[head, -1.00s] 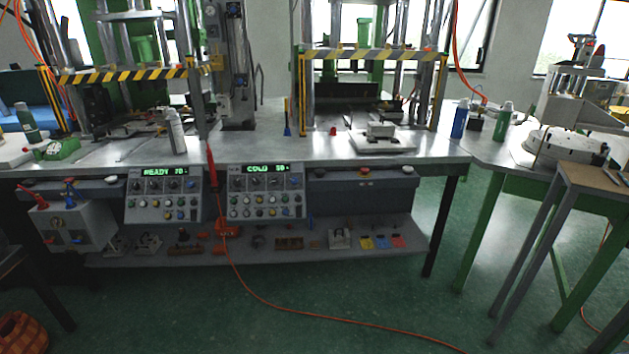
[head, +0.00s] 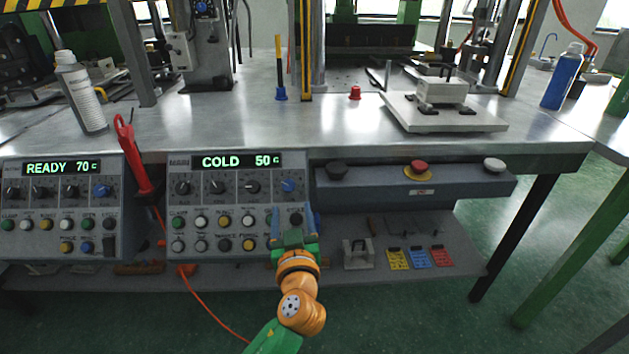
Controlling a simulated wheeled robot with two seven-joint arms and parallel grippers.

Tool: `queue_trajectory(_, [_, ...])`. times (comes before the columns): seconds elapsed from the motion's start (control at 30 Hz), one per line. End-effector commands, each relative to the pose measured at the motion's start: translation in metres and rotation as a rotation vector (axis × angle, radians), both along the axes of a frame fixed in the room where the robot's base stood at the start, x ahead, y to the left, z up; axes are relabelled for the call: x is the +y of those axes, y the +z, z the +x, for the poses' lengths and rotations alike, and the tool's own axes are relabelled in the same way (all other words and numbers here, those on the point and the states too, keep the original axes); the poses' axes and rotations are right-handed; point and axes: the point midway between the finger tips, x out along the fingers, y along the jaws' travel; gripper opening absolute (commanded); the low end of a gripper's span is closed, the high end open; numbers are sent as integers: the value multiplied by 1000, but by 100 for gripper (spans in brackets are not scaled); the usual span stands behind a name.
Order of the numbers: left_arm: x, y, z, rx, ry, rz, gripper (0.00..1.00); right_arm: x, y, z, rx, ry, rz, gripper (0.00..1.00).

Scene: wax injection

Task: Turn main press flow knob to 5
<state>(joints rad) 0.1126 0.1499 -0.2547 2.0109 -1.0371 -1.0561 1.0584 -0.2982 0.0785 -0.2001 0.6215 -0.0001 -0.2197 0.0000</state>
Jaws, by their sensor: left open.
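The main press panel (head: 174,211) stands under the table edge, with a green display reading COLD 50 C. Below the display is a row of knobs: a black left knob (head: 183,187), a black second knob (head: 217,187), a black third knob (head: 252,187) and a blue knob (head: 289,186). Their labels and pointer settings are too small to read, so I cannot tell which is the flow knob. My left gripper (head: 294,218) is open and empty, its blue fingers in front of the panel's lower right part, below the blue knob. It hides some buttons there. My right gripper is out of view.
A second panel (head: 60,168) reading READY 70 C stands to the left, with a red-handled tool (head: 131,155) between the panels. A grey box with a red button (head: 419,167) is to the right. Above are a white bottle (head: 80,95) and a white plate (head: 400,112).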

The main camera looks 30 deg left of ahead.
Motion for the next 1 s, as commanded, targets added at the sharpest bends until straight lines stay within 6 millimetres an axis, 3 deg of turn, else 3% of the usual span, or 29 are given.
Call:
queue_trajectory(0.13, [8,7,7,-27,11,-2,68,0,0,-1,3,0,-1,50])
queue_trajectory(0.43, [40,5,51,-21,9,-3,68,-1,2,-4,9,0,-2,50])
queue_trajectory(0.73, [43,4,56,-21,8,-6,68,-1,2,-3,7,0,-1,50])
queue_trajectory(0.9, [43,4,56,-21,8,-6,22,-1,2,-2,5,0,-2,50])
queue_trajectory(1.0, [43,4,56,-21,8,-6,0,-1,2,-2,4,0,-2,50])
